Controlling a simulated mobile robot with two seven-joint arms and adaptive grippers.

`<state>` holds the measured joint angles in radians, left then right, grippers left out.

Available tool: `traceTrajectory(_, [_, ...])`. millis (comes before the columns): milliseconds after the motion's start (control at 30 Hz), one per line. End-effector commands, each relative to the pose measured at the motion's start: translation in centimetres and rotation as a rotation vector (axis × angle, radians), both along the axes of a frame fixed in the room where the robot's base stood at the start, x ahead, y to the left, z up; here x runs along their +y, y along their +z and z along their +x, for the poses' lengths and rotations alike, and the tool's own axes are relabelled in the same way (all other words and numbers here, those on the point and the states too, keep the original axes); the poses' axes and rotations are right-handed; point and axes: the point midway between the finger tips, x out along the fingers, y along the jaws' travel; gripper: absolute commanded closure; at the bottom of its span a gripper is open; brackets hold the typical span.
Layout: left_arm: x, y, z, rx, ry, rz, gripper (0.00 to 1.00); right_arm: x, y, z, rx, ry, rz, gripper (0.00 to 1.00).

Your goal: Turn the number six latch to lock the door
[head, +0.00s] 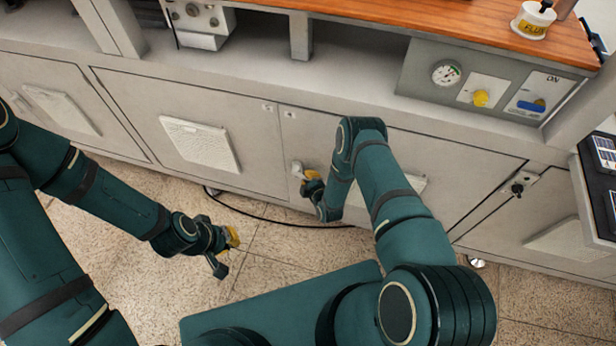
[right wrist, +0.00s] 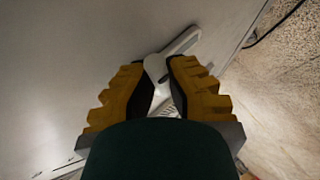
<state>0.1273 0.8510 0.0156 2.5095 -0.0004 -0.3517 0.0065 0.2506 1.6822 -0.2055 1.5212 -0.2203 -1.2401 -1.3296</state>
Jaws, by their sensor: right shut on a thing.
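A pale metal latch (head: 296,170) sits near the left edge of a grey cabinet door (head: 440,160) in the head view. My right gripper (head: 311,184) is at this latch, its yellow fingers partly hidden by my own arm. In the right wrist view the fingers are shut on the latch (right wrist: 184,42), whose arm sticks out beyond the tips up and to the right. Small labels (head: 289,113) sit above it, too small to read. My left gripper (head: 233,238) hangs above the floor, away from the doors; its jaw opening is unclear.
Another door has a dark latch (head: 518,188) at the right. Vented doors (head: 200,145) line the cabinet front. A control panel (head: 485,85) with gauge and yellow knob is above. A black cable (head: 270,219) lies on the floor below.

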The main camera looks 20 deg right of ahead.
Motion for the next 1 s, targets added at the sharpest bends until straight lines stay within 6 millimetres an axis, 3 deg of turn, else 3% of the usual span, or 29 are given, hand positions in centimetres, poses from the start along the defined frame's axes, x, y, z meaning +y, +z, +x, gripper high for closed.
traceTrajectory(733, [0.05,0.66,0.27,-0.006,0.004,0.002,1.00,0.38,0.48,-0.01,0.051,0.006,-0.074,1.00])
traceTrajectory(767, [0.05,0.66,0.28,-0.006,0.004,0.002,1.00,0.39,0.48,-0.02,0.050,0.007,-0.074,0.79])
traceTrajectory(833, [0.05,0.66,0.27,-0.006,0.004,0.002,1.00,0.36,0.48,-0.02,0.051,0.006,-0.074,0.54])
traceTrajectory(1000, [0.05,0.66,0.27,-0.006,0.004,0.002,1.00,0.23,0.46,-0.03,0.050,0.004,-0.075,0.54])
